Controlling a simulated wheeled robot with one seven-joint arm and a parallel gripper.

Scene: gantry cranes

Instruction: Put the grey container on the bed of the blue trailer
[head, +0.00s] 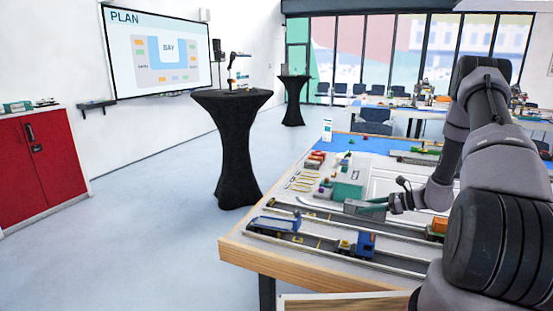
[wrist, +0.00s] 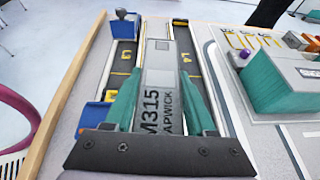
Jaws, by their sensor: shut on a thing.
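The grey container (wrist: 172,82), marked "M315" in dark letters, is between the teal fingers of my gripper (wrist: 160,110) in the wrist view. My gripper is shut on it and holds it over the lane marked L4. In the head view the container (head: 365,209) is at the end of my gripper (head: 383,206), near the rear lane. A blue vehicle (head: 275,223) stands at the left end of the front lane; a blue and yellow one (head: 363,244) stands further right. Two blue vehicle parts (wrist: 122,27) (wrist: 94,116) show beside L3 in the wrist view. I cannot tell which is the trailer.
A teal block (head: 347,191) with a pale top stands behind the lanes. An orange load (head: 437,227) is in the rear lane to the right. The wooden table edge (head: 300,272) runs along the front. The front lane is bare between the two blue vehicles.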

